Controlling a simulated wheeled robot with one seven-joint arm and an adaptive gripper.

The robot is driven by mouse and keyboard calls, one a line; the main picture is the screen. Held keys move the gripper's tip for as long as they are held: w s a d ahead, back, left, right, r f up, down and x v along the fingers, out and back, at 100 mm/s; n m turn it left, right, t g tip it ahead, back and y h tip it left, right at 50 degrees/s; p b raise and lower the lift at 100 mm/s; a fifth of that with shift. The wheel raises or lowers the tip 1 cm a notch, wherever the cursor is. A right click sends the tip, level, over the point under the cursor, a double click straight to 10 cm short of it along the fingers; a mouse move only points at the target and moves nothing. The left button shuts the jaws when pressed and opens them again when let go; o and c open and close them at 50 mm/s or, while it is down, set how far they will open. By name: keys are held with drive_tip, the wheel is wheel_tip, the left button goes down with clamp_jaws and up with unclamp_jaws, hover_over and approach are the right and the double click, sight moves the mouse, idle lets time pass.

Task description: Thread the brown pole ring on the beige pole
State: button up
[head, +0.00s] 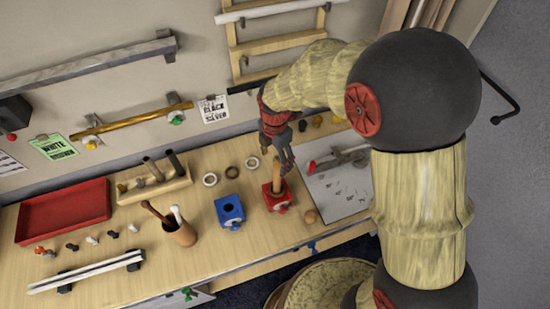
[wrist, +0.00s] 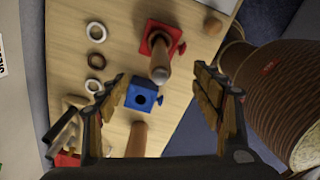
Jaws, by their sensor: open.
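The brown ring (head: 232,172) lies flat on the table between two white rings; it also shows in the wrist view (wrist: 97,61). A tan pole, the likeliest beige pole (head: 277,178), stands upright in a red block (head: 274,202). In the wrist view the pole (wrist: 160,65) points towards the camera with a greyish end. My gripper (head: 285,158) is open and empty, above the table near the pole's top. In the wrist view its fingers (wrist: 160,84) are wide apart, with the rings to the left. No ring is around the pole.
A blue block (head: 230,211) with a hole stands left of the red block. A cup with sticks (head: 179,232), a rack with dark poles (head: 152,188) and a red tray (head: 64,212) lie farther left. A small ball (head: 309,216) sits near the front edge.

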drive_tip(key=shift+r, duration=0.1)
wheel_tip(320, 180, up, 12)
idle(0.6)
idle(0.9)
drive_tip(key=s+d+f+m+t+b, duration=0.2)
drive_tip(key=s+d+f+m+b, duration=0.2)
drive_tip(key=s+d+m+b, duration=0.3)
drive_tip(key=s+d+f+m+t+b, duration=0.3)
drive_tip(key=s+d+f+m+b, duration=0.2)
drive_tip(key=m, duration=1.3)
drive_tip(key=s+d+b, duration=0.3)
drive_tip(key=s+b, duration=0.4)
drive_tip(key=b, duration=0.2)
drive_tip(key=shift+s+f+m+t, duration=0.15)
drive_tip(key=shift+s+m+t, duration=0.05)
drive_tip(key=shift+m+t, duration=0.1)
